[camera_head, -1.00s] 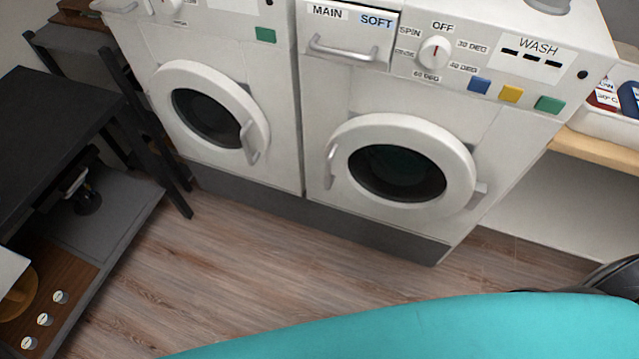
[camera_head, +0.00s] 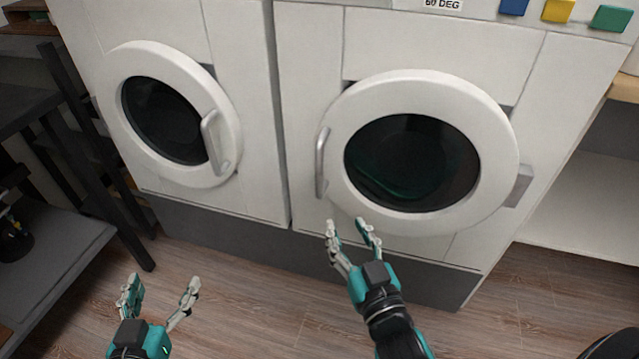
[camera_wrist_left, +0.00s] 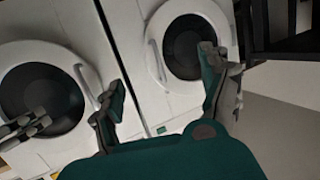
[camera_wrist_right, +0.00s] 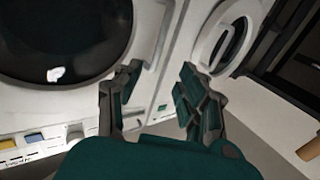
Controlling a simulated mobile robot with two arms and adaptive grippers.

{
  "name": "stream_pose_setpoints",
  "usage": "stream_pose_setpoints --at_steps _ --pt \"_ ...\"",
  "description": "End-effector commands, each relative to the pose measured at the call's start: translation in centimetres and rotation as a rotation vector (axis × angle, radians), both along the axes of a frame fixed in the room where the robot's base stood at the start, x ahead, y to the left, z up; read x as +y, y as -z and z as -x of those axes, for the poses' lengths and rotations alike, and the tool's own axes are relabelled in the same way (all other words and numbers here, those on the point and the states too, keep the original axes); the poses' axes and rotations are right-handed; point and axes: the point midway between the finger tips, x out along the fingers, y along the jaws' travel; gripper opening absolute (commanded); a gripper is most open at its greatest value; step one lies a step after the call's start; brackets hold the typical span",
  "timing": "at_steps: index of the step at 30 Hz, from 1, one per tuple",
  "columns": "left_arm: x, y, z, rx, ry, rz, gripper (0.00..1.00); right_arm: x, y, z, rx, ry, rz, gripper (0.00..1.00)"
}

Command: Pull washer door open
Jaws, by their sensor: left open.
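The washer (camera_head: 300,25) is the white machine right of centre in the head view. Its round white door (camera_head: 500,135) with dark glass looks shut, and a grey handle (camera_head: 321,162) is on the door's left edge. The door also fills the left of the right wrist view (camera_wrist_right: 70,40). My right gripper (camera_head: 349,227) is open and empty, in front of the door's lower left edge and below the handle in the picture. My left gripper (camera_head: 162,283) is open and empty at the lower left, over the floor in the picture, apart from both machines.
A second white machine with a shut round door (camera_head: 225,100) stands directly left of the washer. A dark shelf unit (camera_head: 60,250) stands at the far left. A pale wooden shelf (camera_head: 625,88) is at the right. Wooden floor (camera_head: 260,310) in front looks clear.

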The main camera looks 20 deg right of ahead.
Motion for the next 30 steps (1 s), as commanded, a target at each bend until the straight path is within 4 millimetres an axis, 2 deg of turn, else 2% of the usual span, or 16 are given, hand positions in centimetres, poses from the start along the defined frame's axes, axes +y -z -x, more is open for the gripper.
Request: stream_pose_setpoints --at_steps 5,10,21,25,30 --pt "-0.1 -0.5 -0.1 -0.021 0.002 0.005 0.79 0.0 -0.3 -2.4 -0.006 -0.001 0.002 0.4" --pt "-0.3 -1.4 -0.4 -0.078 0.005 0.02 0.79 0.0 -0.3 -5.9 -0.006 -0.001 0.003 0.4" --pt "-1.1 -5.6 -0.9 -0.32 0.021 0.081 0.79 -0.1 0.0 -13.7 -0.003 -0.001 0.004 0.4" --pt "-1.3 -7.1 -0.8 -0.399 0.025 0.102 0.79 0.0 0.0 -15.5 -0.001 -0.002 0.001 0.4" --pt "-1.4 -8.2 -0.6 -0.457 0.028 0.118 0.79 -0.1 0.0 -16.8 0.001 -0.001 0.002 0.4"
